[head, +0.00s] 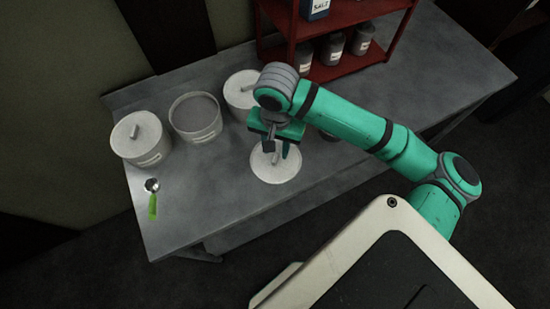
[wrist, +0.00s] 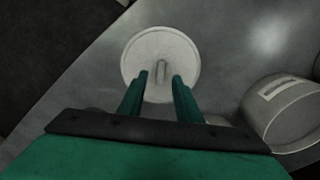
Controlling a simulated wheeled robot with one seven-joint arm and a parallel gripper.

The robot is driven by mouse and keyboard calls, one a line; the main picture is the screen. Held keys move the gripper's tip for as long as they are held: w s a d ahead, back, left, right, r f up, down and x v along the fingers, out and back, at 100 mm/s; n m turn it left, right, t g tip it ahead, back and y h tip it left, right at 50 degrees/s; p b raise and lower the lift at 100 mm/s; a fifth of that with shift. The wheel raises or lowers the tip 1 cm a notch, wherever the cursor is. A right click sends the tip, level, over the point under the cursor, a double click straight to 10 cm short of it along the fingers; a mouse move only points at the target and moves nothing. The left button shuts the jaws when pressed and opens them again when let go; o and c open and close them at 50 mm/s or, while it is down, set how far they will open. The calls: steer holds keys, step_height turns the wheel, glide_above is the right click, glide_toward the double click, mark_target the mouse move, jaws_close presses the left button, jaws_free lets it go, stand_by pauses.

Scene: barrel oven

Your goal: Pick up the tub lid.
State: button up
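The tub lid (head: 275,168) is a round pale disc with a raised bar handle, lying on the grey metal table in front of the tubs. In the wrist view the lid (wrist: 132,62) is at top centre, with its handle (wrist: 162,70) pointing up the picture. My gripper (head: 277,152) is above the lid in the head view and hides part of it. In the wrist view my gripper (wrist: 160,78) is open, its two fingers apart on either side of the handle's line. Nothing shows between the fingers but the lid beyond. I cannot tell the exact height gap.
An open tub (head: 196,117) stands between two lidded tubs, the left one (head: 140,138) and the right one (head: 242,94). A green-handled scoop (head: 153,204) lies at the table's left. A red shelf (head: 345,62) with jars stands behind. The table (head: 215,205) is clear at front left.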

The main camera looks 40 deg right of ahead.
mark_target(276, 156)
steer(key=shift+w+f, duration=0.1)
steer(key=shift+f, duration=1.65)
jaws_close()
steer(key=shift+r, duration=0.15)
